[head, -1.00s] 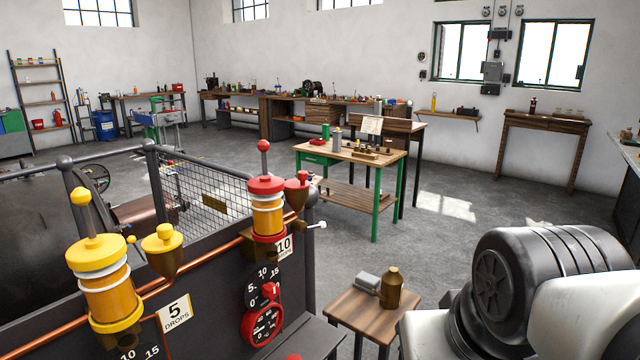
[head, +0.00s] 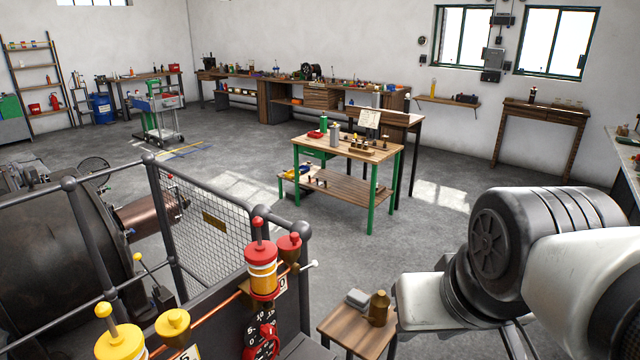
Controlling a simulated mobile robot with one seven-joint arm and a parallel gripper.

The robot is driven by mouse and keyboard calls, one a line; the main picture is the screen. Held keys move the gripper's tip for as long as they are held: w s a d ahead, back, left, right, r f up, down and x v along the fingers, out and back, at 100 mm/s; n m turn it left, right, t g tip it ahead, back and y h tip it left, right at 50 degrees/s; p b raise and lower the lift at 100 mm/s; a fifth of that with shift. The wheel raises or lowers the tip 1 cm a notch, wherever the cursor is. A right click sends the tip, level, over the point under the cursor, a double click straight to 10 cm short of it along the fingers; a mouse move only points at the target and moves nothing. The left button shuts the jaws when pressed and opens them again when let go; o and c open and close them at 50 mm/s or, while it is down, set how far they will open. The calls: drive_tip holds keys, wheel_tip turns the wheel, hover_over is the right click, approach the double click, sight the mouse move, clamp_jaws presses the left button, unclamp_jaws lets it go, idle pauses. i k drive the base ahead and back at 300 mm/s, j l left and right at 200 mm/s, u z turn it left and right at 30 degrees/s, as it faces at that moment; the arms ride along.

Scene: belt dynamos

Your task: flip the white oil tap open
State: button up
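A small white knob on a short stem (head: 313,264) sticks out at the right end of the dark panel, beside the red-topped oiler (head: 262,272). It may be the white oil tap; it is too small to tell its position. A yellow-topped oiler (head: 120,340) stands at the lower left, cut off by the picture's edge. A small red cup (head: 289,246) sits just right of the red oiler. My gripper is not in view; only links of my arm show at the right, apart from the panel.
A mesh guard rail (head: 215,232) runs behind the oilers, with a large dark machine drum (head: 60,240) beyond. A small wooden stand (head: 350,332) with a brown bottle (head: 379,308) stands between panel and arm. A green-legged workbench (head: 345,150) stands farther back on open floor.

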sight(314, 263)
drive_tip(key=i+l+u, duration=0.1)
drive_tip(key=i+l, duration=0.6)
